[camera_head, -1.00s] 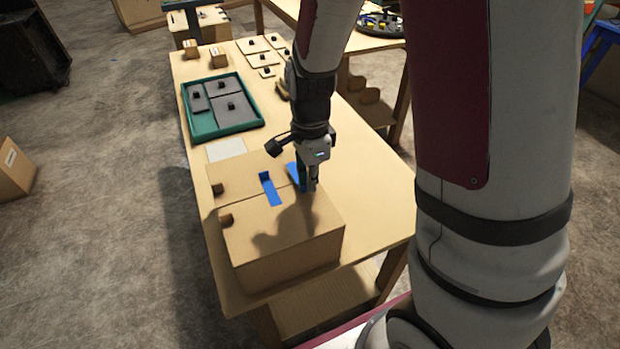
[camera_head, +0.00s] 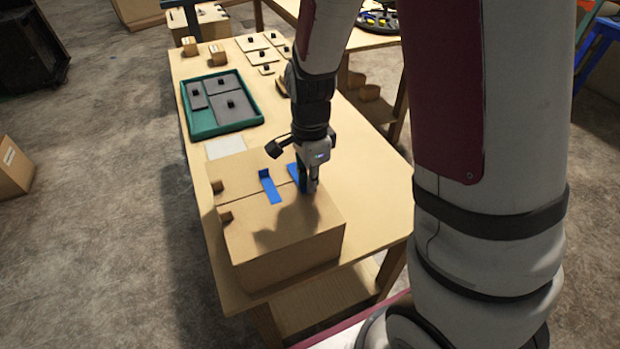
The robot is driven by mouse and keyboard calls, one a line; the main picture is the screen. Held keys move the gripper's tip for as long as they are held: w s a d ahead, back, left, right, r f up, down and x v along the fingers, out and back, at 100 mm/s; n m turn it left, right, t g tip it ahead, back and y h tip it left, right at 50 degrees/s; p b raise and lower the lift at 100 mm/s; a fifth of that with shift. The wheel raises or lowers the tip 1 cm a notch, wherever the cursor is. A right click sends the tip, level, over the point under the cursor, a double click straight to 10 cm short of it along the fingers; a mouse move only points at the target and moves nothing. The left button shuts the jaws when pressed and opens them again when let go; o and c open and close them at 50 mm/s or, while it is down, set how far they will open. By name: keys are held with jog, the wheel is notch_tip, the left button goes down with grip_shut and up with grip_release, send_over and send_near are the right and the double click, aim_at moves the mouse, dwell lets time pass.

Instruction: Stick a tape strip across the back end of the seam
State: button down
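The closed cardboard box (camera_head: 285,257) stands at the near end of the table. A seam (camera_head: 240,203) runs across its top from left to right. One blue tape strip (camera_head: 273,192) crosses the middle of the seam, with a raised tab at its far end. A second blue tape strip (camera_head: 294,172) is at the right part of the seam, partly hidden by my gripper (camera_head: 308,189). My gripper points down at the box top beside this strip. Its fingers are small and dark here, so I cannot tell whether they grip the strip.
Two brown blocks (camera_head: 226,218) sit at the box's left edge. Behind the box lie a white sheet (camera_head: 226,149) and a green tray (camera_head: 202,132) with grey lidded pieces. Several knobbed cardboard panels (camera_head: 251,43) lie farther back. The table's right side (camera_head: 376,180) is clear.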

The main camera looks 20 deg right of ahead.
jog(key=shift+f, duration=0.35)
jog(key=shift+s+f+p, duration=0.1)
jog(key=shift+f+p, duration=0.2)
jog(key=shift+p, duration=0.2)
dwell(5.4)
jog(key=c, duration=1.7)
grip_release()
jog(key=shift+r, duration=0.1)
notch_tip(320, 180, up, 12)
jog(key=shift+f, duration=0.1)
